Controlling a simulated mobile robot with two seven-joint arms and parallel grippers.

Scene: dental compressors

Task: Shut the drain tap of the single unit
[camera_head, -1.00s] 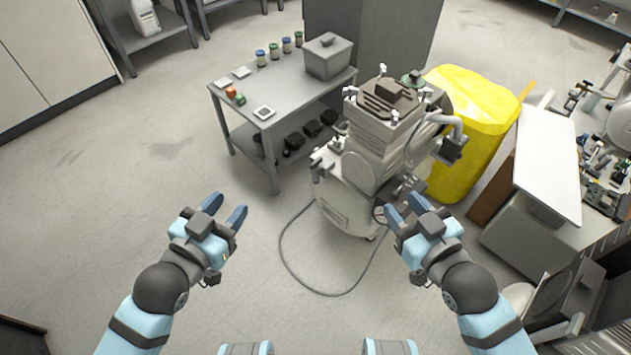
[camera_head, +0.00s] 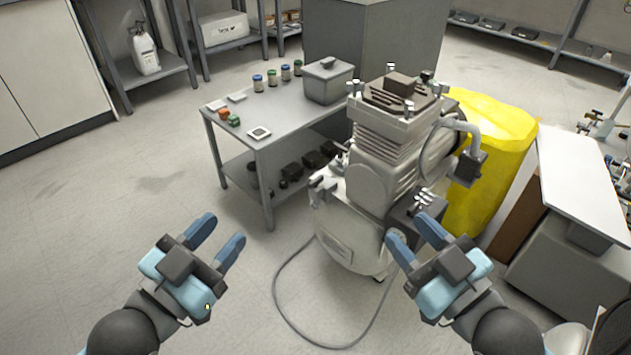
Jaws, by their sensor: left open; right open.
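The single unit is a compressor (camera_head: 383,165) with a ribbed pump head on a pale round tank (camera_head: 352,232), standing on the floor right of centre. I cannot make out its drain tap; the low parts of the tank are small or partly hidden. Some fittings (camera_head: 325,188) show on the tank's left side. My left gripper (camera_head: 222,238) is open and empty over bare floor, left of the compressor. My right gripper (camera_head: 413,238) is open and empty in front of the tank's lower right side in the picture; I cannot tell whether they touch.
A grey table (camera_head: 240,125) with jars, a lidded box (camera_head: 328,80) and small parts stands behind left. A hose (camera_head: 277,290) loops on the floor. The floor at left is clear.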

